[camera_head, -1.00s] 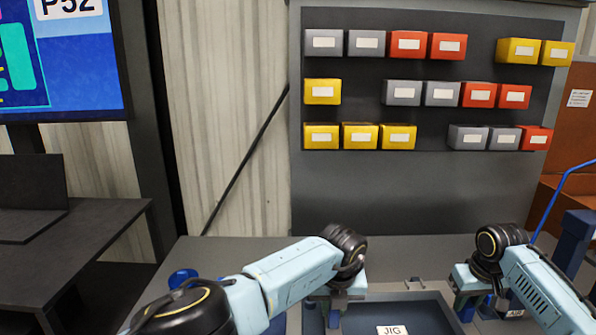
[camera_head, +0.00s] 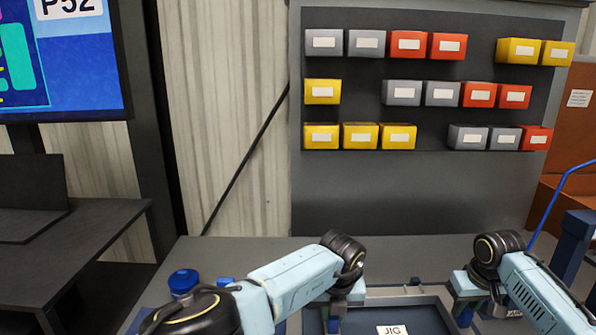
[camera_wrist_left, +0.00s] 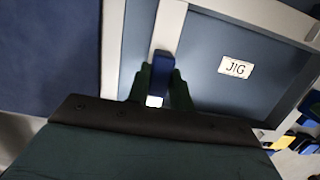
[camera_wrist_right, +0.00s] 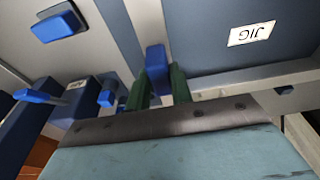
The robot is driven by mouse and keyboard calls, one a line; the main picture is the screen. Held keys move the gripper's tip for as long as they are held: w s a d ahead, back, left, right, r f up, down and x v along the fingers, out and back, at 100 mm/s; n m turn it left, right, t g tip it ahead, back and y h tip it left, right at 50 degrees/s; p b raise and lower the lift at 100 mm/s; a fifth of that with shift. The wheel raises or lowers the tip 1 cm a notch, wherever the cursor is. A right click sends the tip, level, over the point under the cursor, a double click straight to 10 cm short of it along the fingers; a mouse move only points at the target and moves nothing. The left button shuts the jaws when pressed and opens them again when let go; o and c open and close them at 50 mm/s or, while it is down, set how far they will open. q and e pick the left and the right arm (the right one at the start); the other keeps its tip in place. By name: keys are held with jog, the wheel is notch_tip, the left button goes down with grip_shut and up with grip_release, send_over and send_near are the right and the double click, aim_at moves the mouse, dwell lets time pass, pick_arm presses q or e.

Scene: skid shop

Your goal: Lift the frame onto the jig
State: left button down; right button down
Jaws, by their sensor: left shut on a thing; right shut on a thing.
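The jig (camera_head: 365,318) is a dark blue panel with a white JIG label, low in the head view; it also shows in the left wrist view (camera_wrist_left: 205,45) and the right wrist view (camera_wrist_right: 215,40). The frame's light grey bars (camera_wrist_left: 171,22) run along the jig's edge. My left gripper (camera_wrist_left: 161,88) is shut on a blue handle (camera_wrist_left: 161,70) of the frame. My right gripper (camera_wrist_right: 158,88) is shut on another blue handle (camera_wrist_right: 156,62). I cannot tell whether the frame rests on the jig or hangs just above it.
A board with rows of yellow, grey and red bins (camera_head: 397,135) stands behind the bench. Blue knobs (camera_head: 183,281) sit on the bench at left. Blue fixtures (camera_wrist_right: 60,25) lie beside my right gripper. A dark desk (camera_head: 60,240) and a screen (camera_head: 60,60) are at far left.

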pick_arm(q)
jog(key=shift+f, duration=0.15)
pick_arm(e)
jog(key=shift+f, duration=0.1)
dwell(0.3)
pick_arm(q)
jog(key=shift+f, duration=0.3)
pick_arm(e)
jog(key=shift+f, duration=0.35)
pick_arm(q)
jog(key=c, duration=1.2)
grip_release()
jog(key=shift+o, duration=0.4)
jog(key=shift+f, duration=0.1)
pick_arm(e)
jog(key=c, duration=1.2)
grip_release()
jog(key=shift+o, duration=0.2)
